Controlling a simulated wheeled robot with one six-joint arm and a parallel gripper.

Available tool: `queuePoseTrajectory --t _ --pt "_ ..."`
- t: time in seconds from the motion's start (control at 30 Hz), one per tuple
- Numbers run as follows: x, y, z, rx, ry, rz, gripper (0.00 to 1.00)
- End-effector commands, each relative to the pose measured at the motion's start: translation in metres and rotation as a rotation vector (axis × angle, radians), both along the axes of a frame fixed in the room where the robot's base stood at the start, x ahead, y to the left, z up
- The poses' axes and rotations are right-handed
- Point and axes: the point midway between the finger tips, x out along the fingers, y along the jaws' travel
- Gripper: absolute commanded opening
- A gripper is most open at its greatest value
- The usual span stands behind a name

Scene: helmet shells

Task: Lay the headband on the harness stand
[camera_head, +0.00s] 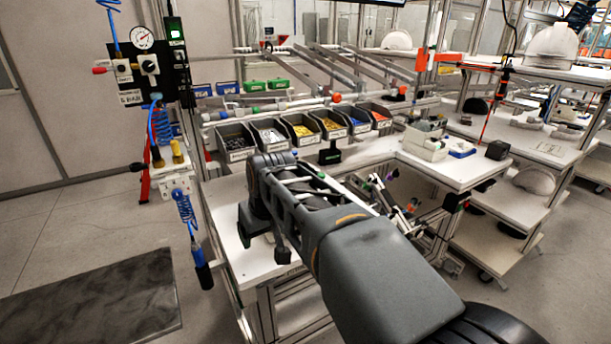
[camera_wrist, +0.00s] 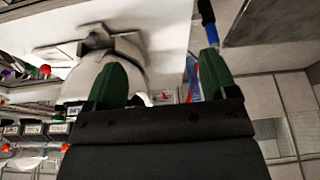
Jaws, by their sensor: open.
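My gripper (camera_wrist: 160,62) shows in the wrist view with its two green fingers wide apart and nothing clearly held between them. A white rounded shell (camera_wrist: 132,52) with a grey piece above it lies beyond the fingers, partly behind the left one. Whether it touches them I cannot tell. In the head view my arm reaches over the white bench (camera_head: 238,257) and hides most of what is at its end. I cannot make out the headband for certain. A small black stand-like object (camera_head: 330,154) is on the bench before the bins; I cannot tell whether it is the harness stand.
A row of grey parts bins (camera_head: 237,141) lines the bench's back. An air panel (camera_head: 145,68) with a hanging blue-coiled tool (camera_head: 187,213) stands at the left. A side table at the right holds a white box (camera_head: 426,143). White helmet shells (camera_head: 551,46) sit further right.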

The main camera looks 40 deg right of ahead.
Motion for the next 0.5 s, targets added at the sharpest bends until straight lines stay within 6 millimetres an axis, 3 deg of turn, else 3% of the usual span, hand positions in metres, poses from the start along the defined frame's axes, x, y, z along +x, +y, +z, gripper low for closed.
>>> queuePoseTrajectory --t 0.03,0.2,0.4,0.5 --pt "0.015 -0.023 0.028 0.002 -0.007 -0.027 0.79" --pt "0.044 -0.089 0.086 -0.002 -0.026 -0.066 0.79" --pt "0.054 -0.141 0.124 -0.011 -0.046 -0.086 0.79" --pt "0.057 -0.154 0.126 -0.013 -0.048 -0.088 0.79"
